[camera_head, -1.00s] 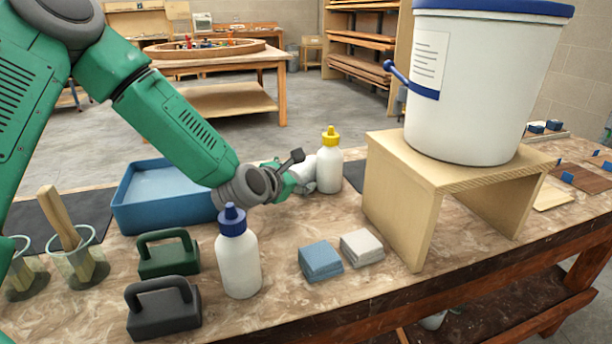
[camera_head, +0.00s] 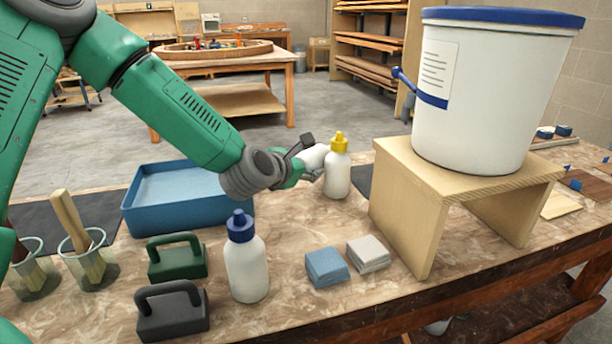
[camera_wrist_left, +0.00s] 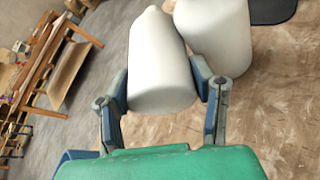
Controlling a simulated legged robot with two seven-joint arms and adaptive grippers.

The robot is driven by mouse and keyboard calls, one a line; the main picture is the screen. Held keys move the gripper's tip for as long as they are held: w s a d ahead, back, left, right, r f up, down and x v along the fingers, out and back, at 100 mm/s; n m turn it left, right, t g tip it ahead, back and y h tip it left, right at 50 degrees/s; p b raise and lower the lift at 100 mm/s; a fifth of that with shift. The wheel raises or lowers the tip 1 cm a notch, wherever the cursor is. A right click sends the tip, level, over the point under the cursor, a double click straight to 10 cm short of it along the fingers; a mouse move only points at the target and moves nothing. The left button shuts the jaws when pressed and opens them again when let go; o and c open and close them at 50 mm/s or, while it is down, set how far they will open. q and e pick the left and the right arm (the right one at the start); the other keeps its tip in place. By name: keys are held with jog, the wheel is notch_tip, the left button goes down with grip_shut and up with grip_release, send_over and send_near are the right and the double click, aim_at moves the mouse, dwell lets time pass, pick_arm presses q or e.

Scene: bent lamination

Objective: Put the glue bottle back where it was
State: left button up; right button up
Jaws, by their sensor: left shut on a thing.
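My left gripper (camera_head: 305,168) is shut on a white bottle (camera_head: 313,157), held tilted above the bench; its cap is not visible. In the left wrist view the held bottle (camera_wrist_left: 160,62) sits between the two fingers, its narrow end pointing away. A white bottle with a yellow cap (camera_head: 337,172) stands upright just to its right; its white body (camera_wrist_left: 215,38) also shows in the left wrist view. A white bottle with a blue cap (camera_head: 246,268) stands upright at the front of the bench. My right gripper is out of view.
A blue tray (camera_head: 140,222) lies behind the green (camera_head: 176,264) and dark grey (camera_head: 172,318) handled blocks. Blue (camera_head: 327,267) and grey (camera_head: 368,255) pads lie centre front. A wooden stand (camera_head: 405,215) bears a large white bucket (camera_head: 490,110) at right. Cups with brushes (camera_head: 90,262) stand at left.

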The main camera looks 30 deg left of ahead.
pick_arm(q)
notch_tip(320, 180, up, 6)
jog(key=shift+r+p, duration=0.1)
jog(key=shift+p, duration=0.65)
